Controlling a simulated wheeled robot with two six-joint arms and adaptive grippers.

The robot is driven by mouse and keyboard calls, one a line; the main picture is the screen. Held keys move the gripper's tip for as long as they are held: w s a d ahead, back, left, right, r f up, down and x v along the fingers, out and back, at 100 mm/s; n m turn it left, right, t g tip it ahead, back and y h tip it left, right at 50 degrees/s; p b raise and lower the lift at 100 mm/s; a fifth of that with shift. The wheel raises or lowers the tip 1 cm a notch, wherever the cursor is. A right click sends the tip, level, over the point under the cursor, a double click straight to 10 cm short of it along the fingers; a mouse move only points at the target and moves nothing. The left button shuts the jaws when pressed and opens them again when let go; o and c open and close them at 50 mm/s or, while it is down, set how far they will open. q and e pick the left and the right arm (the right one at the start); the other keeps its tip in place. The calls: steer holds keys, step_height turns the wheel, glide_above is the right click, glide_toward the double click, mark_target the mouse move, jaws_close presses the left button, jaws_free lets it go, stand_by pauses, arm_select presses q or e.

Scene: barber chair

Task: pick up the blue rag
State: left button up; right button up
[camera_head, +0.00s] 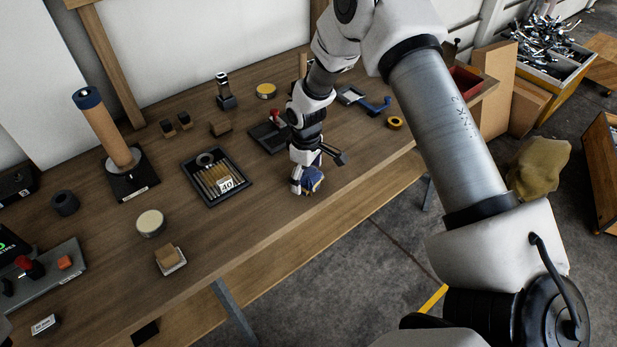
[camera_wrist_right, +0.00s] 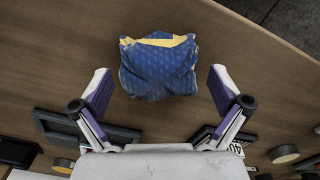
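The blue rag (camera_wrist_right: 158,70) is a crumpled cloth with yellow edges, lying on the wooden workbench (camera_head: 290,235). In the head view the rag (camera_head: 313,179) shows only in part, behind and below my right gripper (camera_head: 307,185). In the right wrist view, my right gripper (camera_wrist_right: 160,90) is open, with one finger on each side of the rag and a gap on both sides. I cannot see the fingers touching it. My left gripper is not in view.
A black tray with a card (camera_head: 214,178) lies left of the rag. A round tin (camera_head: 151,223), a small block on a pad (camera_head: 170,260) and a tall roller on a stand (camera_head: 107,130) stand further left. A yellow ring (camera_head: 395,123) lies to the right. The bench's front edge is near.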

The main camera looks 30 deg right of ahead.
steer(key=shift+r, duration=0.1)
steer(key=c, duration=1.1)
